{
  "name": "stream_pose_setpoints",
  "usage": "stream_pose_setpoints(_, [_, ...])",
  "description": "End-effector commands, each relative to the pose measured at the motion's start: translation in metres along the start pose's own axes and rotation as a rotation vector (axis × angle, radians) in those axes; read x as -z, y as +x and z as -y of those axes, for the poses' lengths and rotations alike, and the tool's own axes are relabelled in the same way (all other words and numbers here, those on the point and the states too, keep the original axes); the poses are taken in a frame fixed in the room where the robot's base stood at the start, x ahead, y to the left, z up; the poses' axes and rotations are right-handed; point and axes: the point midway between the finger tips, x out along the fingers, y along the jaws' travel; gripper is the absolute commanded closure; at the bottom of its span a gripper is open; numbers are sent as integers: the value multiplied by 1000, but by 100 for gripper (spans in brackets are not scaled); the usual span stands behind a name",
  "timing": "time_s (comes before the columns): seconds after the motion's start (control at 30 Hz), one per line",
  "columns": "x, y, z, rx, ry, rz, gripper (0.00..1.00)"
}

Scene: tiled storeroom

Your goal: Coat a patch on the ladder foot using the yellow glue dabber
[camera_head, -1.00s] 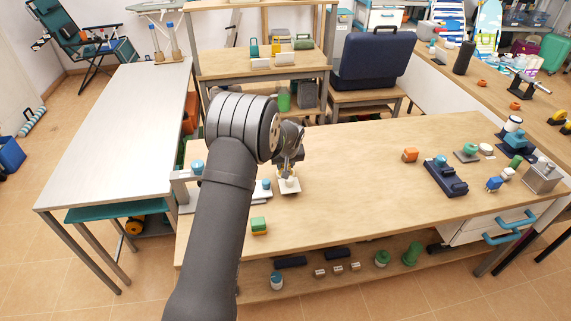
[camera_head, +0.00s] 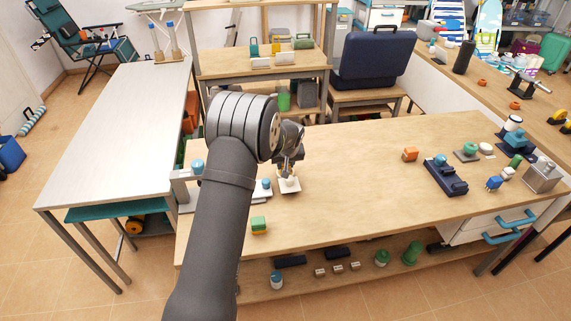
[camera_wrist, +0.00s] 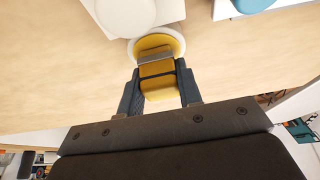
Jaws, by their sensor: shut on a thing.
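My gripper (camera_wrist: 158,90) is shut on the yellow glue dabber (camera_wrist: 156,70). The dabber has a yellow body with a dark band and a pale round end, seen in the wrist view. A white round piece on a white square base (camera_wrist: 124,14) lies just beyond the dabber's pale end; whether they touch I cannot tell. It is probably the ladder foot, and its base shows in the head view (camera_head: 289,186) just below my gripper (camera_head: 288,168). In the head view my wrist mostly hides the dabber. No coated patch can be made out.
A blue-topped piece (camera_head: 266,183) on a pale plate stands close to the left. An orange piece (camera_head: 410,154) and a dark blue holder (camera_head: 446,179) stand right. The wooden table's middle (camera_head: 350,185) is clear.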

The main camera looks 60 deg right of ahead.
Motion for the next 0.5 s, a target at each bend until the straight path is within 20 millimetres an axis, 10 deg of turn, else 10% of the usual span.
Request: stream_pose_setpoints(0.5, [16,-37,0,0,0,-1,86])
